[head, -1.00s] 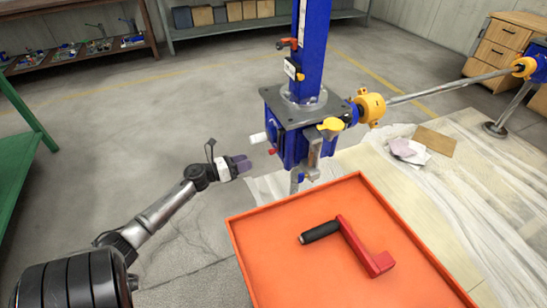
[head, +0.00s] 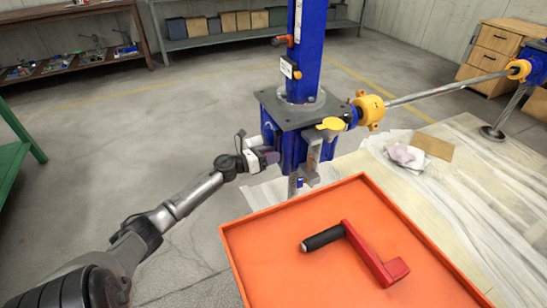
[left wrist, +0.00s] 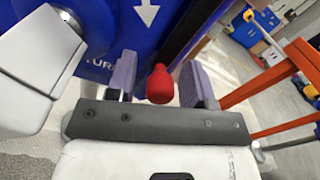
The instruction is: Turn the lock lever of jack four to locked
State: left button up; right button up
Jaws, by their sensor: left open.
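A blue screw jack (head: 292,150) with a tall blue column stands in the middle of the head view. I can read no jack number on it. In the left wrist view a red knob (left wrist: 160,84) sits against the blue housing (left wrist: 150,30), which bears a white arrow. My left gripper (head: 268,157) is at the jack's left side and hides the knob in the head view. In the left wrist view its open fingers (left wrist: 160,82) stand on either side of the knob, with a gap visible on each side. My right gripper is not in view.
A white cylindrical part (left wrist: 35,65) lies close left of the fingers. An orange tray (head: 290,270) with a red, black-gripped crank (head: 370,255) stands in front. A yellow coupling (head: 368,110) and shaft (head: 450,87) extend right. Floor at left is clear.

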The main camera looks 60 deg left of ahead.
pick_arm(q)
jog(key=shift+w+d, duration=0.1)
jog(key=shift+w, duration=0.45)
jog(key=shift+c, duration=0.5)
grip_shut()
